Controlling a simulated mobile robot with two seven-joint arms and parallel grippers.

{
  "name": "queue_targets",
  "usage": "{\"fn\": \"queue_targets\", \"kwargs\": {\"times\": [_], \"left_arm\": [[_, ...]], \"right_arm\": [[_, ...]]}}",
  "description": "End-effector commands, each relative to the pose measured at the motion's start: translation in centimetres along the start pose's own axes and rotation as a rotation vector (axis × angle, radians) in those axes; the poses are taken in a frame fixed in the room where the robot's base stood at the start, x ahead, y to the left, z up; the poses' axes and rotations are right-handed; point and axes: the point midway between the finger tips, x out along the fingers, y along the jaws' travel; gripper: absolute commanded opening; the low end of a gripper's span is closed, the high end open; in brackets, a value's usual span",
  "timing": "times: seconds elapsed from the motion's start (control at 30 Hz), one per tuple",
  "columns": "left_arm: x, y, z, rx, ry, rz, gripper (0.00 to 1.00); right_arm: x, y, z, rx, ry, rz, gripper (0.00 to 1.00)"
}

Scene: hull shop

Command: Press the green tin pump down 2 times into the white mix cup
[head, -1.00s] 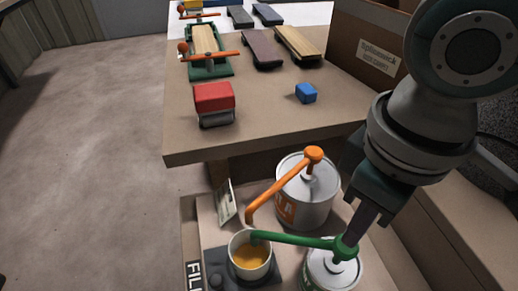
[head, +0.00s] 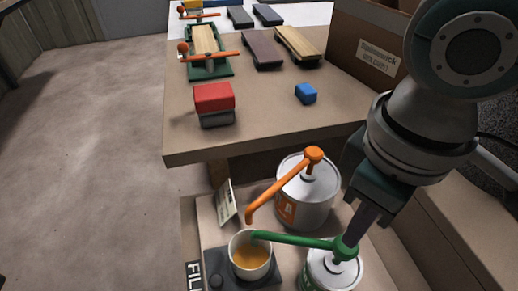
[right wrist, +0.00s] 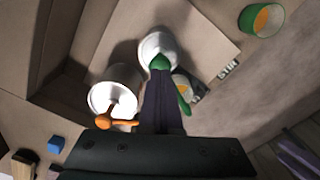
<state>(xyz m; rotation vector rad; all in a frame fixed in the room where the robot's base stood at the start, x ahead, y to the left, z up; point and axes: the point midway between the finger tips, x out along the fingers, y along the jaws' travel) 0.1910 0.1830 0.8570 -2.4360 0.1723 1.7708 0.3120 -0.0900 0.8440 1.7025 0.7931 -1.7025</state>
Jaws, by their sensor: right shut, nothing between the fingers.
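The green pump (head: 300,240) sits on a white tin (head: 332,272) at the bottom of the head view. Its spout reaches left over the white mix cup (head: 250,262), which holds orange-yellow liquid. My right gripper (head: 352,238) is shut and empty, its fingertips at the top of the green pump head. In the right wrist view the shut fingers (right wrist: 160,85) point at the green pump head (right wrist: 159,62), and I cannot tell whether they touch it. The cup also shows there, partly hidden (right wrist: 180,84). My left gripper is in neither view.
An orange pump (head: 282,186) on a second tin (head: 312,206) stands just behind, its spout near the cup. The cup stands on a dark pad (head: 218,268). A workbench (head: 270,125) beyond carries a red block (head: 214,98), a blue block (head: 306,93) and sanding boards.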

Motion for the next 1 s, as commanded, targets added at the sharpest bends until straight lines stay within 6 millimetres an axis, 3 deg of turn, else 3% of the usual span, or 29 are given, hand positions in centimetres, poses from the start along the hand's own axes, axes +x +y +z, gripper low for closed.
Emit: {"fn": "queue_targets", "kwargs": {"times": [0.53,1.0], "left_arm": [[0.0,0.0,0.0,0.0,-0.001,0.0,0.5],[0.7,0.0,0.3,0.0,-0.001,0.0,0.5]], "right_arm": [[0.0,0.0,0.0,0.0,0.0,0.0,0.0],[1.6,0.0,0.0,0.0,-0.001,-0.001,0.0]]}}
